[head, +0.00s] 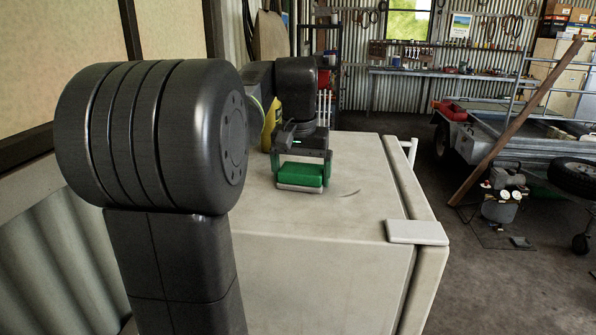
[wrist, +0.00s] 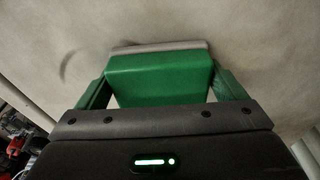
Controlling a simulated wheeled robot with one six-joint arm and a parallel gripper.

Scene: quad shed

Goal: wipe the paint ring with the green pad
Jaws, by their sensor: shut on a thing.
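The green pad (head: 300,175) has a pale grey underside and is at the top of the white cabinet (head: 345,215). My gripper (head: 301,170) is shut on the pad, one finger at each side. In the wrist view the pad (wrist: 160,78) sits between the green fingers of my gripper (wrist: 162,92). Its grey underside is down at or just above the surface; I cannot tell if it touches. A faint dark curved mark, seemingly part of the paint ring (head: 350,193), shows right of the pad. The mark also shows in the wrist view (wrist: 66,66), left of the pad. The rest of the ring is not visible.
A pale flat block (head: 417,232) lies at the cabinet top's front right corner. A yellow container (head: 271,125) stands behind my arm at the back left. The cabinet top around the mark is clear. A trailer (head: 490,140) stands to the right.

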